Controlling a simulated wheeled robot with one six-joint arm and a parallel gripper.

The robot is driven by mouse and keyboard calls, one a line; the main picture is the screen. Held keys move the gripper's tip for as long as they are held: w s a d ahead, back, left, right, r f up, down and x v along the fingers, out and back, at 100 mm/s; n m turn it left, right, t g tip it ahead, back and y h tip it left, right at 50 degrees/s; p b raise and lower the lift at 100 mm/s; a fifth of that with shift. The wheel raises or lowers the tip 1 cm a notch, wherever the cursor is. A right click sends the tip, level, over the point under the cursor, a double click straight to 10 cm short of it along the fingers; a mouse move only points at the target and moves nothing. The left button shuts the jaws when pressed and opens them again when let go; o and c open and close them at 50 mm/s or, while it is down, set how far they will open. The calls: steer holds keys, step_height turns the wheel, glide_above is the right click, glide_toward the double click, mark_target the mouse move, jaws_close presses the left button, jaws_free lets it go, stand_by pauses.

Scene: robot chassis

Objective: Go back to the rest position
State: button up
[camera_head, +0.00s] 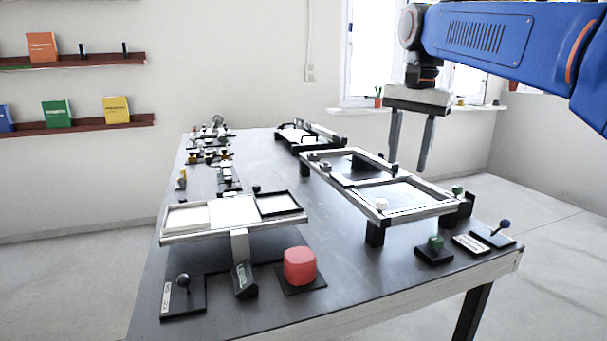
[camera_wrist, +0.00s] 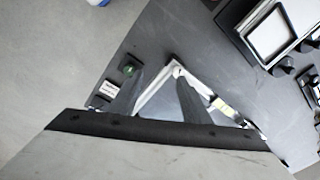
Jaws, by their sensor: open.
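My gripper (camera_head: 408,160) hangs from the blue arm at the upper right in the head view, pointing down with its two fingers apart. It is empty and above the far right side of the dark table (camera_head: 340,262). In the wrist view my gripper (camera_wrist: 157,88) shows its two dark fingers spread, with part of a silver frame and the table seen between and beyond them. No object is between the fingers.
On the table stand a raised silver frame (camera_head: 345,178), a tray stand (camera_head: 240,232), a red block (camera_head: 300,266) on a black base, and several small knobs and levers. Wall shelves (camera_head: 90,127) hold coloured boxes at the left. The air left of my gripper looks clear.

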steer(key=s+d+f+n+t, duration=0.1)
steer(key=s+f+n, duration=0.3)
steer(key=s+f, duration=0.8)
steer(key=s+d+f+n+t, duration=0.2)
steer(key=s+d+f+n, duration=0.1)
steer(key=s+f, duration=1)
step_height(320, 180, down, 5)
steer(key=shift+d+n+t, duration=0.3)
steer(key=shift+d+n, duration=0.1)
steer(key=shift+n, duration=0.3)
steer(key=shift+s, duration=0.1)
